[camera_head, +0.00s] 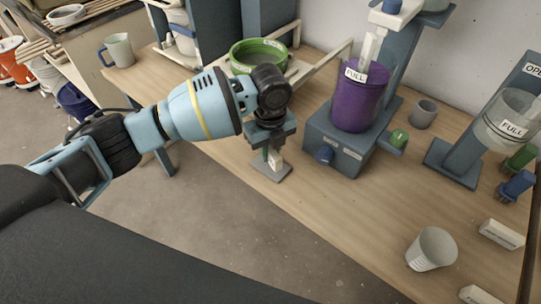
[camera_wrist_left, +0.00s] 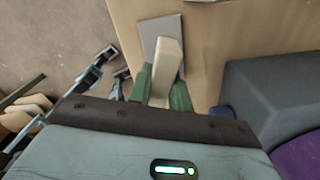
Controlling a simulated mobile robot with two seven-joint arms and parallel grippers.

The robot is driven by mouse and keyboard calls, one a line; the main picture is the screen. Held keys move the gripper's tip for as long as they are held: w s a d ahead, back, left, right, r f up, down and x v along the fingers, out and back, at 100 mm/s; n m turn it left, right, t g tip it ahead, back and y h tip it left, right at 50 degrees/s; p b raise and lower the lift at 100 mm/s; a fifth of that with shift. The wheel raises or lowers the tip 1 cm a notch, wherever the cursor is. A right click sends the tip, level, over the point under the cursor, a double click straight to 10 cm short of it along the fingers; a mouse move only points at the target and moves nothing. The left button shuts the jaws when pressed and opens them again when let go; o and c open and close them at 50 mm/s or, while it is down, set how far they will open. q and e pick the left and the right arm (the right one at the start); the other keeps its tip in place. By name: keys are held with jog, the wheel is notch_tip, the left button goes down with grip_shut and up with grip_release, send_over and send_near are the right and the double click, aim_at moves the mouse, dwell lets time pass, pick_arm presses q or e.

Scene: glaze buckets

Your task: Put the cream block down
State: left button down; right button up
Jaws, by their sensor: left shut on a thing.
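The cream block (camera_head: 276,162) is in my left gripper (camera_head: 270,156), over or on a small grey plate (camera_head: 270,174) at the front edge of the wooden table. In the left wrist view, the cream block (camera_wrist_left: 167,62) stands out between the green fingers of my left gripper (camera_wrist_left: 162,88), which are shut on it. The grey plate (camera_wrist_left: 150,30) lies behind the block there. I cannot tell whether the block touches the plate. My right gripper is not in view.
A grey-blue stand (camera_head: 335,150) with a purple "FULL" bucket (camera_head: 358,100) is close right of the gripper. A green bowl (camera_head: 256,55) is behind it. A white cup (camera_head: 432,249) stands front right. Bare tabletop (camera_head: 330,205) lies between.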

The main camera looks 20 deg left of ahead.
aim_at(270, 158)
pick_arm(q)
jog(key=shift+w, duration=0.25)
jog(key=shift+w+a+f, duration=0.1)
jog(key=shift+w+f, duration=0.05)
jog(key=shift+f, duration=1.65)
jog(key=shift+f, duration=0.15)
jog(key=c, duration=1.3)
grip_release()
notch_tip(270, 158, up, 12)
jog(key=shift+r+p, duration=0.15)
jog(key=shift+p, duration=0.25)
